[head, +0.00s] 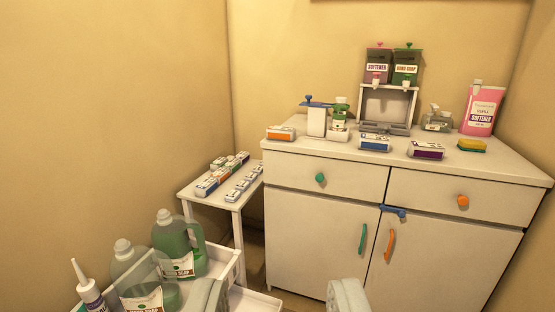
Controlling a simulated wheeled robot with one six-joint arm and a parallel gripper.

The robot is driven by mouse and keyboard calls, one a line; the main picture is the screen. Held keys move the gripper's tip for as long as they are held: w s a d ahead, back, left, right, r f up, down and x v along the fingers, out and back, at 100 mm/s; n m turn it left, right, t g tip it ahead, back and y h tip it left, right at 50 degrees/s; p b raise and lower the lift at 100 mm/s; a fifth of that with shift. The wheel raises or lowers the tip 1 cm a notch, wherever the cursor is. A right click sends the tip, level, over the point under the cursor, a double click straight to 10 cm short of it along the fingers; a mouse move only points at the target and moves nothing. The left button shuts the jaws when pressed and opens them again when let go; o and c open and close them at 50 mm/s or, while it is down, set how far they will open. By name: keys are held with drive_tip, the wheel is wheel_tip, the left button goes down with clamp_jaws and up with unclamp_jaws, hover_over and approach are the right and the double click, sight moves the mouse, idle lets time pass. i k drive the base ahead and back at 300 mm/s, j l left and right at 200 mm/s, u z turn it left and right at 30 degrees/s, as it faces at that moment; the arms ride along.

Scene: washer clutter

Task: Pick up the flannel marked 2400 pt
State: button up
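Several small white folded or boxed items with coloured labels could be flannels; no 2400 mark is readable from here. On the cabinet top are an orange-labelled one (281,133), a blue-labelled one (375,143) and a purple-labelled one (426,150). More labelled items (206,187) lie in rows on the small white side table (186,192).
A white cart (262,303) with soap bottles (180,242) and a nozzle bottle (90,294) stands at lower left. The white cabinet (315,222) carries a dispenser stand (362,92), a pink softener jug (483,108) and a yellow sponge (471,145). Its drawers and doors are shut.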

sight(380, 143)
drive_tip(key=k+l+u, duration=0.15)
drive_tip(key=k, duration=0.35)
drive_tip(key=k+l+u, duration=0.2)
drive_tip(key=k, duration=0.25)
drive_tip(key=i+l+z, duration=0.15)
drive_tip(key=i+z, duration=0.3)
drive_tip(key=i, duration=0.2)
drive_tip(key=i+z, duration=0.5)
drive_tip(key=i+l+u, duration=0.2)
drive_tip(key=i, duration=0.3)
drive_tip(key=i+l+u, duration=0.15)
drive_tip(key=i, duration=0.35)
drive_tip(key=i+l+u, duration=0.2)
drive_tip(key=i, duration=0.3)
